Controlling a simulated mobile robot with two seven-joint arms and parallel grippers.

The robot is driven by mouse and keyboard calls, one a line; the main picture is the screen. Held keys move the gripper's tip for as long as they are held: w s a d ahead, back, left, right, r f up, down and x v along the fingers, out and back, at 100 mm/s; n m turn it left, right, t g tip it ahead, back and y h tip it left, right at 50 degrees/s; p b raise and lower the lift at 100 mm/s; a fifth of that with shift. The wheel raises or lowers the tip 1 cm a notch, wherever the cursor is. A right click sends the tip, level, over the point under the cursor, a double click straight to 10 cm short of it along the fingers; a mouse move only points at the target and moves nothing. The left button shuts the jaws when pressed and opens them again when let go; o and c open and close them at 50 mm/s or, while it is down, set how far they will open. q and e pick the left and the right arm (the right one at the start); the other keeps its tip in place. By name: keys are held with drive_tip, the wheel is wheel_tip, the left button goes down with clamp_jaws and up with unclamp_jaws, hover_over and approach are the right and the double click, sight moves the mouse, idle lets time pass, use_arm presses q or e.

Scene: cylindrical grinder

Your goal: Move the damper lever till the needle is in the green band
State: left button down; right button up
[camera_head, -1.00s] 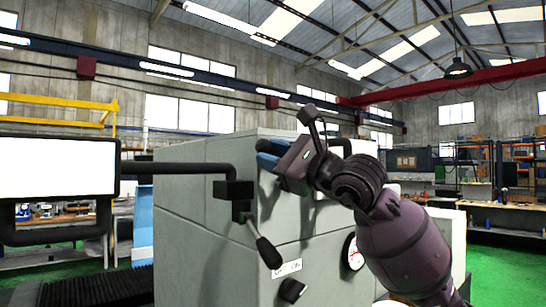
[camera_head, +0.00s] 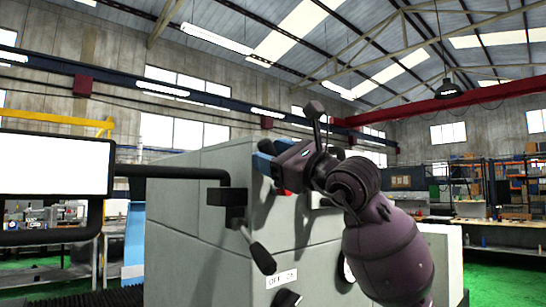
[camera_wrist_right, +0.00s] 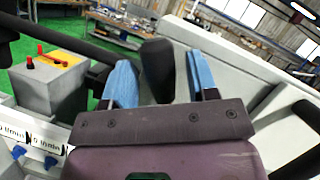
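My right gripper (camera_head: 266,158), with blue fingertips, is at the upper front of the grey machine cabinet (camera_head: 195,240). In the right wrist view, its blue fingers (camera_wrist_right: 160,82) stand apart on either side of a dark rounded handle (camera_wrist_right: 157,70). A gap shows at the right finger; I cannot tell if the left one touches. The head view hides this handle behind the gripper. A black lever (camera_head: 262,258) hangs tilted below a black block (camera_head: 228,197). The gauge (camera_head: 347,268) is mostly behind my right arm, so its needle and green band cannot be read. My left gripper is not in view.
A black tube (camera_head: 175,172) runs from the block to a white screen (camera_head: 55,165) at the left. An OFF/ON label (camera_head: 282,279) and a dark switch (camera_head: 287,298) are low on the cabinet front. A grey box with red knobs (camera_wrist_right: 48,80) shows in the wrist view.

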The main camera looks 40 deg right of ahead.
drive_tip(key=b+v, duration=0.3)
drive_tip(key=v, duration=0.7)
drive_tip(key=shift+s, duration=0.4)
drive_tip(key=shift+f, duration=0.15)
idle(1.0)
